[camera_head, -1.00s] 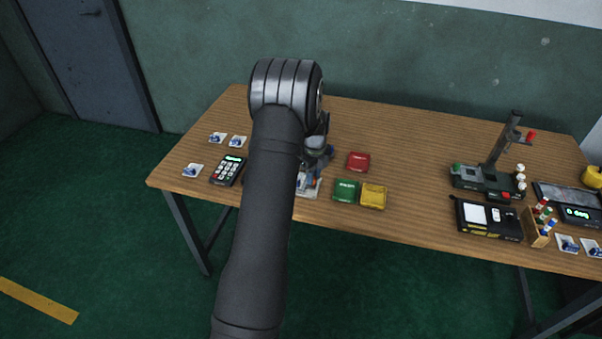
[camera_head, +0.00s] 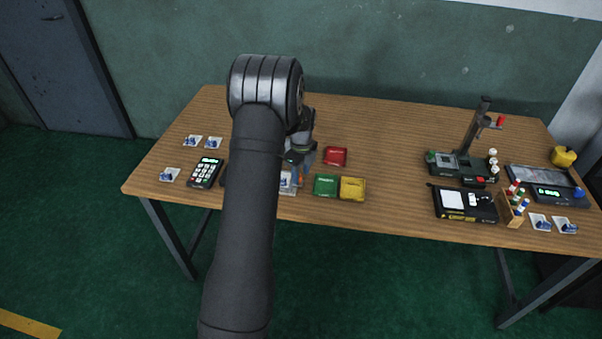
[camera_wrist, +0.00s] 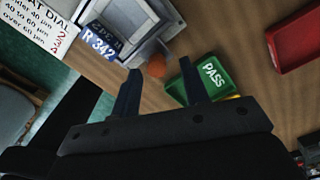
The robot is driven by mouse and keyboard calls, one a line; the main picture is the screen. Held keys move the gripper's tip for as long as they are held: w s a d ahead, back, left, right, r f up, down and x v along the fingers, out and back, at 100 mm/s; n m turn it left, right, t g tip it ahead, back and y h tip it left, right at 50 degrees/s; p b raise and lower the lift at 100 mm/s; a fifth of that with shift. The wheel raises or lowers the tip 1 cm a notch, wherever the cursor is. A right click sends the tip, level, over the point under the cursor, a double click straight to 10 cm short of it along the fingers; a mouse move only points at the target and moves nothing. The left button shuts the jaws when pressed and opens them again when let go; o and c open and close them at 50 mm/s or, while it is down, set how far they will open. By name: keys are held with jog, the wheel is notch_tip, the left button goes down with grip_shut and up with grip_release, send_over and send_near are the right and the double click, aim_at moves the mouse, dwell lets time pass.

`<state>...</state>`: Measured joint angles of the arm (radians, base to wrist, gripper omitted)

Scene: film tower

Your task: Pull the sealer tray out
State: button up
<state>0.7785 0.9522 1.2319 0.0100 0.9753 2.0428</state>
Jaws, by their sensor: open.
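In the wrist view, a grey framed device (camera_wrist: 140,22) with a blue "R 342" plate (camera_wrist: 98,40) lies at the top; it looks like the sealer with its tray. A round orange knob (camera_wrist: 156,67) is at its near edge. My gripper (camera_wrist: 161,67) is open, and its two dark fingers point at the device with the knob between their tips in the picture. I cannot tell whether they touch it. In the head view, my arm hides most of the device; my gripper (camera_head: 303,158) is low over the table's front part.
A green "PASS" tray (camera_wrist: 208,78) lies just right of my fingers, with a yellow tray (camera_head: 352,189) beside it and a red tray (camera_head: 335,156) behind. A heat dial card (camera_wrist: 40,22) is at the left. A keypad (camera_head: 205,172) lies left of my arm.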

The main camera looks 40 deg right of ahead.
notch_tip(320, 180, up, 17)
jog(key=shift+d, duration=0.2)
jog(key=shift+f, duration=0.1)
dwell(0.3)
jog(key=f, duration=1.7)
jog(key=shift+w+a+f, duration=0.15)
jog(key=shift+a, duration=0.15)
